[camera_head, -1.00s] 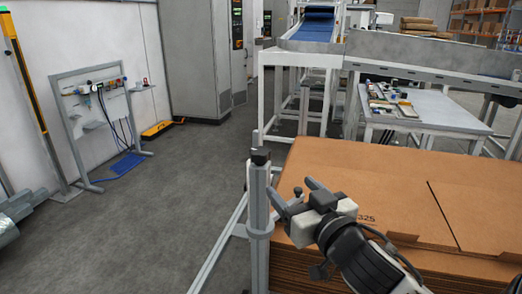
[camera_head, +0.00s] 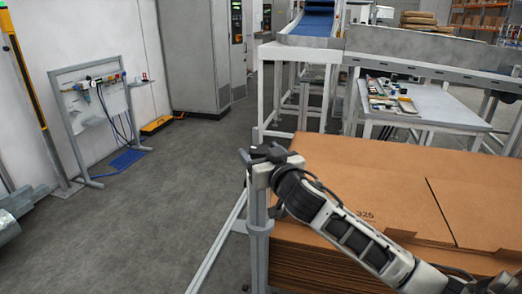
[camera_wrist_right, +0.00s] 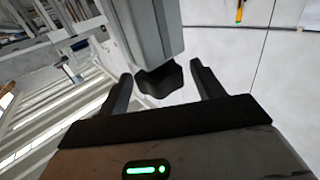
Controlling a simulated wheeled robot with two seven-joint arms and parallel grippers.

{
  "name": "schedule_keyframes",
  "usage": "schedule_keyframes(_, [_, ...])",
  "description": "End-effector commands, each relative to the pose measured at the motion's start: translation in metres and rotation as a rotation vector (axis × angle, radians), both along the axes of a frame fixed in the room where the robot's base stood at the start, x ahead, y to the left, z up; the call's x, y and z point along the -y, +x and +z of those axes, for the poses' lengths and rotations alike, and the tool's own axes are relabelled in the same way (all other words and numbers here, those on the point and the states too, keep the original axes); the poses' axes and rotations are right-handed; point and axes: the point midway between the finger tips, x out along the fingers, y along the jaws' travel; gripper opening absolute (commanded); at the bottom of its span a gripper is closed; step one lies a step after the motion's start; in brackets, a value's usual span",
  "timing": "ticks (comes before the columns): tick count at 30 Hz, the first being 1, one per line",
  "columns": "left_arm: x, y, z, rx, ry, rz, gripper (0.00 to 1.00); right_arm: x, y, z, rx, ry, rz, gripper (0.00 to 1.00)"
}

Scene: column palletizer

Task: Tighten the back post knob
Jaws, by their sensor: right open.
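The grey metal post (camera_head: 258,225) stands upright at the left corner of the cardboard stack. It also shows in the right wrist view (camera_wrist_right: 150,28), running down from the top. The dark knob (camera_wrist_right: 160,80) sits at the end of the post there. My right gripper (camera_head: 260,153) is at the top of the post in the head view and hides the knob. In the right wrist view my right gripper (camera_wrist_right: 160,70) is open, one finger on each side of the knob, with gaps visible. My left gripper is not in view.
The stack of flat cardboard (camera_head: 400,180) lies right of the post, under my right arm. A table (camera_head: 440,112) with small parts stands behind it. A conveyor (camera_head: 310,40) is at the back.

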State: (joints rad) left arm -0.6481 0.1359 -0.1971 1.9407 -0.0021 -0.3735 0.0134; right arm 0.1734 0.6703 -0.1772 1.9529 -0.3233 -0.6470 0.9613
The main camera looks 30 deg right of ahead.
Motion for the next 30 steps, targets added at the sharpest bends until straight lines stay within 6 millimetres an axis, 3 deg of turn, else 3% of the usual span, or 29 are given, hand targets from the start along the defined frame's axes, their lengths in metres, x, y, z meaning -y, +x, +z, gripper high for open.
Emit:
schedule_keyframes(9, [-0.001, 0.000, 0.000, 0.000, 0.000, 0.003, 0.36, 0.000, 0.003, 0.000, 0.000, 0.001, 0.000, 0.67])
schedule_keyframes(14, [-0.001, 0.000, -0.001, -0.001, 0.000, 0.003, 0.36, 0.000, 0.002, 0.000, -0.001, 0.000, 0.000, 0.24])
schedule_keyframes(23, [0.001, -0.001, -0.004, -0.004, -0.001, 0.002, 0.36, 0.000, 0.003, -0.001, 0.000, 0.004, -0.022, 0.24])
schedule_keyframes(30, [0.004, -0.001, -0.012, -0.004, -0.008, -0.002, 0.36, -0.002, 0.003, -0.003, 0.002, 0.010, -0.134, 0.24])
